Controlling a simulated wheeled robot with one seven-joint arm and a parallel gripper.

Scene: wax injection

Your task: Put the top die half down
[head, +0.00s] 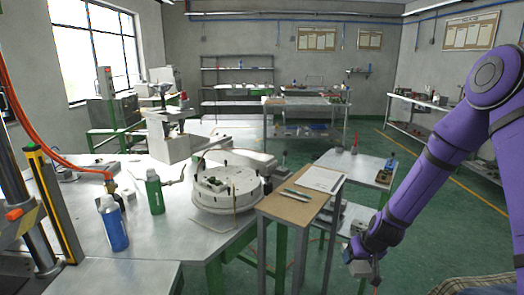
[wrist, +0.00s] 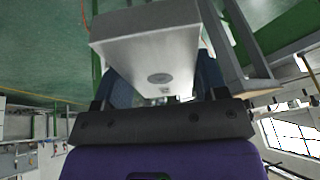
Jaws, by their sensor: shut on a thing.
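The top die half (wrist: 148,58) is a grey metal block with a small round mark on its face. It fills the upper middle of the wrist view. My gripper (wrist: 158,92) is shut on it, with one dark finger on each side. In the head view my gripper (head: 362,266) hangs at the lower right, to the right of the small wooden-topped stand, apart from the benches. The block is small there and partly hidden by the gripper.
A round turntable (head: 226,201) with small parts on it stands on the metal bench (head: 182,226). Green (head: 154,192) and blue (head: 113,224) bottles stand left of it. The wooden-topped stand (head: 282,208) carries tools and a paper sheet. Green floor lies open behind my arm.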

